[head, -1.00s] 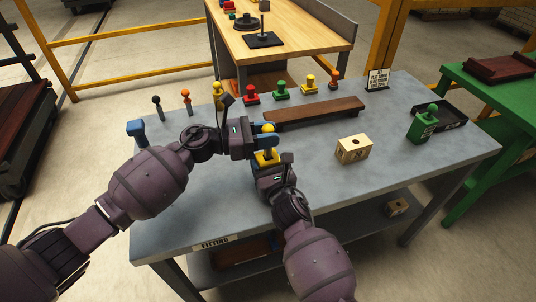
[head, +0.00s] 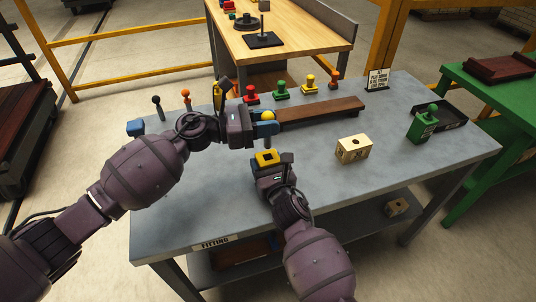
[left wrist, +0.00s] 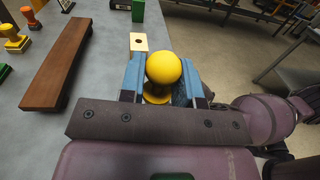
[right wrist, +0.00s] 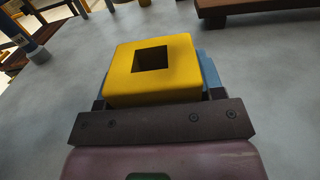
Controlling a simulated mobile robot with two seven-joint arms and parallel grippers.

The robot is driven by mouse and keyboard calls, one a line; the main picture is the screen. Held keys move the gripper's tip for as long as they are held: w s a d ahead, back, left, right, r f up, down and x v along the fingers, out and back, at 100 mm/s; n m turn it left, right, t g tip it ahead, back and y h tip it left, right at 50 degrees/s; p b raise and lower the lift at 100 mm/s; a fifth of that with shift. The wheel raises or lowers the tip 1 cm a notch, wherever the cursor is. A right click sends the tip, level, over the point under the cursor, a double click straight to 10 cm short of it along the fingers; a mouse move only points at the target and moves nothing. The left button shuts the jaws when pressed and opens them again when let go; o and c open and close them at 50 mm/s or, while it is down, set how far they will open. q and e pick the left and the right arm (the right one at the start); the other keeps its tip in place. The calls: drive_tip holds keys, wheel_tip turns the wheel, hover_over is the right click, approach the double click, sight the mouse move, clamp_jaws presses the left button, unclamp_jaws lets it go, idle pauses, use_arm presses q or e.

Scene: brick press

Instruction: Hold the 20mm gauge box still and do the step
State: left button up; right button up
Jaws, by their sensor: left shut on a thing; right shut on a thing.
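The yellow gauge box (head: 267,158), with a square hole in its top, is clasped by my right gripper (head: 266,160) low over the grey table. In the right wrist view the box (right wrist: 177,82) sits upright between the fingers and its hole (right wrist: 152,59) is empty. My left gripper (head: 266,128) is shut on a yellow ball-topped plug (head: 268,115), held above and apart from the box. In the left wrist view the yellow ball (left wrist: 164,67) stands between the blue fingers, with a yellow collar below it.
A brown wooden rack (head: 320,111) lies behind my grippers, with several coloured knobbed pieces beyond it. A tan box with a round hole (head: 353,150) stands to the right. A green box (head: 422,124) stands by a black tray (head: 450,117). The table front is clear.

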drive_tip(key=o, duration=1.1)
drive_tip(key=v, duration=1.2)
